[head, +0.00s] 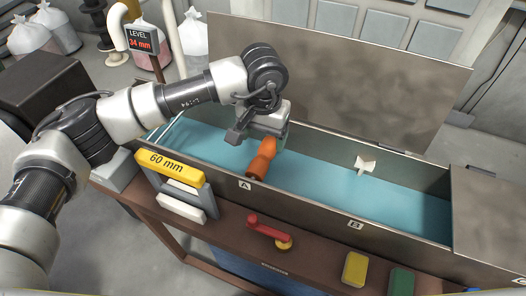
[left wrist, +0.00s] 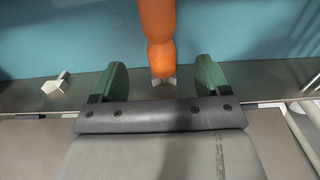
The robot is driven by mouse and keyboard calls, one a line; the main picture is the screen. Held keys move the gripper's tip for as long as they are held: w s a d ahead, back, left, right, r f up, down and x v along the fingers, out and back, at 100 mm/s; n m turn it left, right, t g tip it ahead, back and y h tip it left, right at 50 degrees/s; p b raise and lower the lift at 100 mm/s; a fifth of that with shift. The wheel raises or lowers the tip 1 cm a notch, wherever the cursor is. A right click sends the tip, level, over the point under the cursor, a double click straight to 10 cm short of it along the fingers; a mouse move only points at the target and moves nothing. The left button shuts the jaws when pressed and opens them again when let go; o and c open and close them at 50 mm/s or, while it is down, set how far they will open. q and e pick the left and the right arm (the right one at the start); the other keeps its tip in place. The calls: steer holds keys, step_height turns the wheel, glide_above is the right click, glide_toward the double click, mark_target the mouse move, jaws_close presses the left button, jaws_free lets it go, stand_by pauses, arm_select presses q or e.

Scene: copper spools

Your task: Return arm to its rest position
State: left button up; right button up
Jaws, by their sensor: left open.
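My left gripper (head: 262,132) hangs over the left part of a long open metal trough filled with blue liquid (head: 345,178). An orange, narrow-waisted spool (head: 262,160) is just below it, by the plate marked A. In the left wrist view the green finger pads are spread wide, and the gripper (left wrist: 161,78) is open. The orange spool (left wrist: 158,28) shows between and beyond the pads, with a gap on each side; a small grey piece is at its lower end. I cannot tell its exact depth from the fingers. My right gripper is not in view.
A raised lid (head: 340,75) stands behind. A yellow 60 mm block (head: 176,168), a red lever (head: 266,227), and yellow and green blocks are along the front. A level sign (head: 140,42) reads 34 mm.

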arm_select(q)
steer(key=shift+r, duration=1.45)
